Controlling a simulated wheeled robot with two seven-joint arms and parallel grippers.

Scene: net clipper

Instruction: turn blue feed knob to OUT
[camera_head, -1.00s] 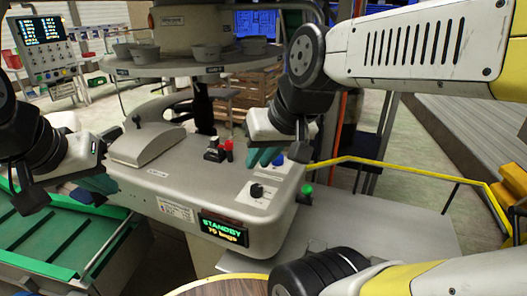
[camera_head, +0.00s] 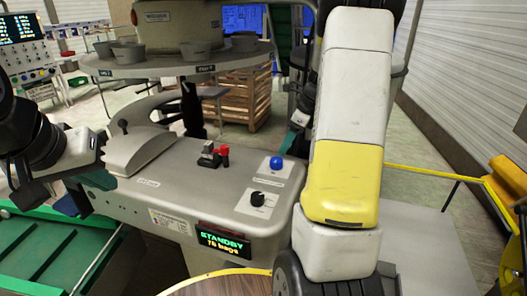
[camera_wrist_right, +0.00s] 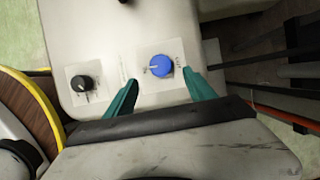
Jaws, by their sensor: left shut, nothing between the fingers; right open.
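The blue knob (camera_head: 276,163) sits on a white label on the grey machine top. In the right wrist view the blue knob (camera_wrist_right: 160,66) has a pale pointer line toward picture left; the label lettering is too small to read. My right gripper (camera_wrist_right: 161,92) is open, its teal fingers apart with nothing between them. The knob shows beyond and between the fingertips, apparently clear of both. My left gripper (camera_head: 88,190) is shut and empty at the machine's left end, away from the knob.
A black knob (camera_head: 257,198) stands near the blue one. A red switch (camera_head: 224,155) is further left on the machine top. The display (camera_head: 222,243) reads STANDBY, 78 bags. A yellow rail (camera_head: 425,173) runs on the right. A round tray (camera_head: 180,62) is behind.

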